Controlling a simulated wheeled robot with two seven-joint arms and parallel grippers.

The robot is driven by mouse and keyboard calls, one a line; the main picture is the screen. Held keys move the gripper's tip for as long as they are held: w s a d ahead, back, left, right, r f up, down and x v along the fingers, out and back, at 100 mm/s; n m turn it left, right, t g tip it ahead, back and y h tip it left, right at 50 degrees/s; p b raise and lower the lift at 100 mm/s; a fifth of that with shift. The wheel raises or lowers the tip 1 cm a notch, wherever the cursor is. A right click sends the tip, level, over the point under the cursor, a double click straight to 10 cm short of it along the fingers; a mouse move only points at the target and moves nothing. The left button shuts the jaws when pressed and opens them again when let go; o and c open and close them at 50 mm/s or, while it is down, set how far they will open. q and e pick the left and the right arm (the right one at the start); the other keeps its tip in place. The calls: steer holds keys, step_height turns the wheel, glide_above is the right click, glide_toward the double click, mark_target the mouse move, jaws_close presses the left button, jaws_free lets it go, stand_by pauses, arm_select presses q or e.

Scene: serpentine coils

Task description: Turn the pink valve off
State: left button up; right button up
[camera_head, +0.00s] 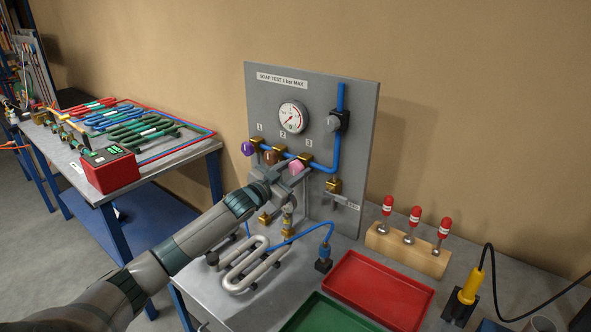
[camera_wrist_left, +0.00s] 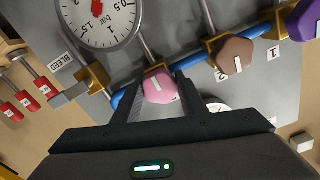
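The pink valve (camera_head: 297,167) is a faceted knob on the blue pipe of the grey upright panel (camera_head: 350,105), under label 3. My left gripper (camera_head: 283,178) is at it in the head view. In the left wrist view, the pink knob (camera_wrist_left: 161,87) with a white mark sits between the two fingertips of my left gripper (camera_wrist_left: 161,76), one finger on each side. The knob nearly fills the gap; I cannot tell whether the fingers press on it. The gauge (camera_head: 292,117) above has a red needle. My right gripper is not in view.
The brown valve (camera_head: 270,158) and purple valve (camera_head: 247,148) are close to my gripper. A bleed fitting (camera_head: 334,186) is at right. Below are a metal coil (camera_head: 250,265), a red tray (camera_head: 380,290), a green tray (camera_head: 328,315) and a wooden block (camera_head: 408,249) holding red-handled tools.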

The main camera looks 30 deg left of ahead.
arm_select(q)
steer(key=c, duration=0.4)
